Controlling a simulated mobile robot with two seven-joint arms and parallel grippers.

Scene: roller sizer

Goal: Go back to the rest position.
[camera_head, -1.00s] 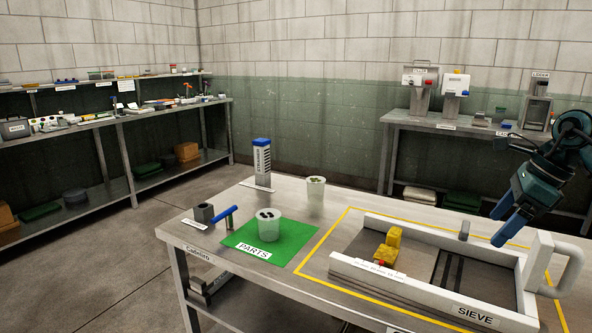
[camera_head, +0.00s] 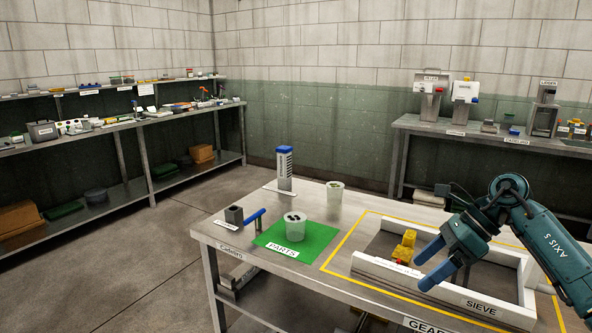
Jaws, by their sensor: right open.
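My right gripper (camera_head: 432,266) comes in from the right on a dark teal arm. Its blue fingers are apart with nothing between them. In the picture it overlaps the right part of the sieve tray (camera_head: 372,264), and I cannot tell its exact height above it. My left gripper is not in view. The sieve tray has pale walls and a SIEVE label, and the arm hides part of its inside. A yellow block-like piece (camera_head: 405,247) with a red spot sits in the tray, left of the gripper.
The table (camera_head: 262,279) carries a green PARTS mat (camera_head: 323,238) with a cup (camera_head: 295,227), another cup (camera_head: 335,192), a blue-topped column (camera_head: 284,168) and a blue-handled tool (camera_head: 254,216). Shelves (camera_head: 120,127) stand at left, a bench (camera_head: 480,135) at the back right. Floor at left is clear.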

